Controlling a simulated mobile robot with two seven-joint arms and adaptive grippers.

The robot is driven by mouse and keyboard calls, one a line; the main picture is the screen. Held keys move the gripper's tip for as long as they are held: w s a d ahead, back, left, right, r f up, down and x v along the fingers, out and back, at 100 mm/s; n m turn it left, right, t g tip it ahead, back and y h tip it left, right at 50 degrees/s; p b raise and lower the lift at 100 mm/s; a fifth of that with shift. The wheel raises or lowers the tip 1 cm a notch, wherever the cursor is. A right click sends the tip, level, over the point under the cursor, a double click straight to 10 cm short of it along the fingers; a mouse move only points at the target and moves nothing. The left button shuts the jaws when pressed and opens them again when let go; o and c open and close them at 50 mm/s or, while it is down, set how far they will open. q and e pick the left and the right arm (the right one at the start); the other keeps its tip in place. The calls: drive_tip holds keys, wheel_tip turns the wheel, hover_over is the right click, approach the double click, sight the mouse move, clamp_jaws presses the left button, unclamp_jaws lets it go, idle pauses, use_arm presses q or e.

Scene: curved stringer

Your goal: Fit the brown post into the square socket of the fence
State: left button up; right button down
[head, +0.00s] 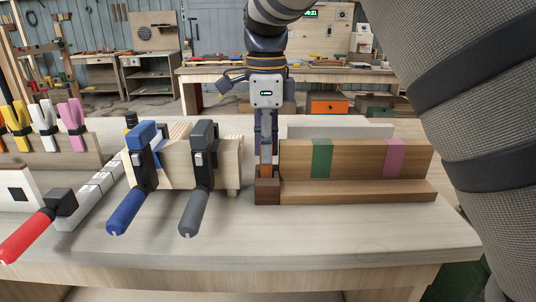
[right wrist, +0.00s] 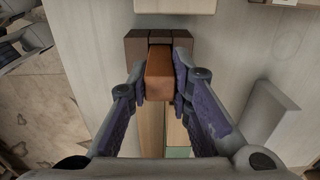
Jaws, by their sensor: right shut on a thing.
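My right gripper (head: 266,158) points down over the left end of the fence (head: 350,158), a wooden board on a base with green and pink bands. It is shut on the orange-brown post (head: 266,171), which also shows between the fingers in the right wrist view (right wrist: 159,75). The post is upright over the dark brown socket block (head: 267,192). In the right wrist view the socket block (right wrist: 137,46) shows behind the post. The post's lower end meets the socket opening, but I cannot tell how deep it sits. My left gripper is not in view.
A wooden block with a blue clamp (head: 140,175) and a grey clamp (head: 200,175) stands close left of the socket. A red-handled clamp (head: 40,225) lies further left. A pale block (head: 340,131) stands behind the fence. The bench front (head: 300,240) is clear.

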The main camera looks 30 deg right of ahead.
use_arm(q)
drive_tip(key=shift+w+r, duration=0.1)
use_arm(e)
drive_tip(key=shift+f, duration=1.05)
drive_tip(key=shift+f, duration=0.2)
drive_tip(key=c, duration=1.5)
unclamp_jaws()
drive_tip(key=shift+o, duration=0.2)
wheel_tip(320, 180, up, 12)
drive_tip(key=shift+w+f+b, duration=0.1)
drive_tip(key=shift+f+b, duration=0.05)
drive_tip(key=shift+b, duration=0.4)
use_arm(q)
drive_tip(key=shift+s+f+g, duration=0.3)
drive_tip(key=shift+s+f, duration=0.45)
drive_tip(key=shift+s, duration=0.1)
use_arm(e)
drive_tip(key=shift+r, duration=0.4)
drive_tip(key=shift+f, duration=0.1)
